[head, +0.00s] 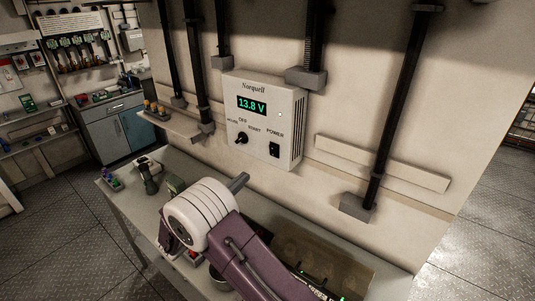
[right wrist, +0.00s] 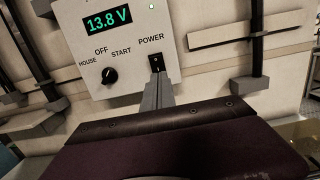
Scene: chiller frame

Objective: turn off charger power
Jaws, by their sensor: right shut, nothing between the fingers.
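The charger (head: 262,118) is a white box on the wall, marked Norquell, with a lit green display reading 13.8 V. It has a black knob (head: 241,138) and, to its right, a black POWER switch (head: 274,149). The charger also shows in the right wrist view (right wrist: 128,72), with a small green light on. There the POWER switch (right wrist: 156,63) is just above my right gripper (right wrist: 157,85), whose shut fingers point at it. I cannot tell if they touch. My left gripper is not in view.
A grey workbench (head: 118,190) runs below the charger with small items on it. Black conduits (head: 397,95) and pale rails (head: 380,163) line the wall beside the charger. A blue-grey cabinet (head: 110,135) stands at the back left.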

